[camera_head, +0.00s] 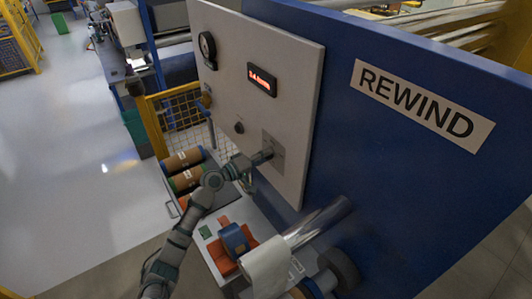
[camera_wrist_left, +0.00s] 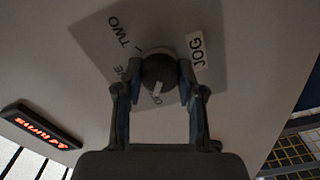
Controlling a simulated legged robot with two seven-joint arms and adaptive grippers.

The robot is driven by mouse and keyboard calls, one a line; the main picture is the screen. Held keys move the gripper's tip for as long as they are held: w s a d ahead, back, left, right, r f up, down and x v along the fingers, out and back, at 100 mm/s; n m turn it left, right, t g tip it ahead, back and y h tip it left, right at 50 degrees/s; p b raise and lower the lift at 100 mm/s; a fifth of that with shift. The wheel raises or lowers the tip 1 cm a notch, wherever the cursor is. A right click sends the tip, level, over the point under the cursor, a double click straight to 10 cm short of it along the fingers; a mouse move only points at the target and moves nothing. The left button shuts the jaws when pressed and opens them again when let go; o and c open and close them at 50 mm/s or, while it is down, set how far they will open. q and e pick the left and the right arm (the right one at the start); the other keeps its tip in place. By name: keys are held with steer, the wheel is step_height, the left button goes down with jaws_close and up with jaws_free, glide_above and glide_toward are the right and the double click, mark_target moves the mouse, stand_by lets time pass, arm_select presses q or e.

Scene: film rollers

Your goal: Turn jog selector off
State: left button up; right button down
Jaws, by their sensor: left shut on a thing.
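The jog selector is a dark round knob (camera_wrist_left: 160,72) on a grey square plate (camera_wrist_left: 97,40); the plate also shows in the head view (camera_head: 277,147). A JOG label (camera_wrist_left: 197,52) is right of the knob, and a TWO label is at upper left. Other lettering is partly hidden by the fingers. A white mark shows on the knob's lower side, towards partly covered lettering. My left gripper (camera_wrist_left: 160,78) is shut on the knob, one finger on each side. In the head view it reaches the panel (camera_head: 264,157) from the left. My right gripper is not in view.
A blue wall marked REWIND (camera_head: 422,98) is at right. Rollers, including a clear one (camera_head: 318,222), lie below. Open floor is at left.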

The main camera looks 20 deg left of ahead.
arm_select(q)
steer(key=shift+s+d+f+n+p, duration=0.15)
steer(key=shift+f+n+p, duration=0.15)
steer(key=shift+f+n, duration=0.3)
steer(key=o, duration=1.2)
steer(key=shift+c, duration=0.2)
steer(key=v, duration=1.2)
steer(key=shift+a+r, duration=0.25)
